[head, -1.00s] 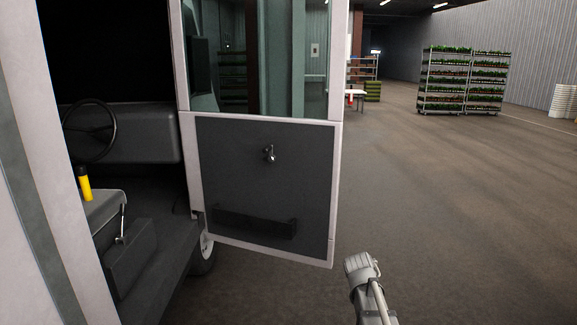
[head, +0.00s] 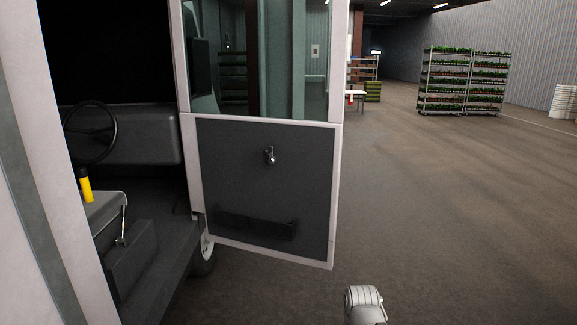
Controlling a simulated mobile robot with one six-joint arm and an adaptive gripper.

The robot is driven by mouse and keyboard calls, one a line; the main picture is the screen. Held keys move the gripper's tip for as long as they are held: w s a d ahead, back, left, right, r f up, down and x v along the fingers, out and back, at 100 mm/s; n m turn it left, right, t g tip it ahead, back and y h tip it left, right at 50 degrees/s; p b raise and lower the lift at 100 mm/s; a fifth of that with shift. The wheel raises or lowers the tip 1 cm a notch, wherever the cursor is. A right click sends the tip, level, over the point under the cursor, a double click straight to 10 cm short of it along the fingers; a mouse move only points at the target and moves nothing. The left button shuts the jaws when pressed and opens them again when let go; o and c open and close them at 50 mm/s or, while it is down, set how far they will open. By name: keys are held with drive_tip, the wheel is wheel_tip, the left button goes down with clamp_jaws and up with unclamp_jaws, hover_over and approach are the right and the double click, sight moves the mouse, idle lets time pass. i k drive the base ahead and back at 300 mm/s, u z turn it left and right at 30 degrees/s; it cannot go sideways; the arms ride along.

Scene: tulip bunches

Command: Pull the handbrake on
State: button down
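The vehicle's cab is open on the left. A lever with a dark grip and a bright metal shaft (head: 123,222) rises from a dark box (head: 132,258) beside the seat (head: 108,207); it looks like the handbrake and stands nearly upright. A yellow cylinder with a dark top (head: 86,187) stands at the seat. Part of my arm shows at the bottom edge, right of the door and well apart from the lever. My gripper is not in view.
The cab door (head: 265,185) stands open between the cab and my arm, with a handle (head: 270,156) and a pocket. A steering wheel (head: 90,132) is deeper inside. Plant racks (head: 464,80) stand far back right. The floor (head: 450,220) on the right is clear.

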sight(124, 212)
drive_tip(key=u, duration=1)
drive_tip(key=i, duration=0.65)
drive_tip(key=z, duration=0.55)
drive_tip(key=i, duration=1.6)
drive_tip(key=u, duration=0.3)
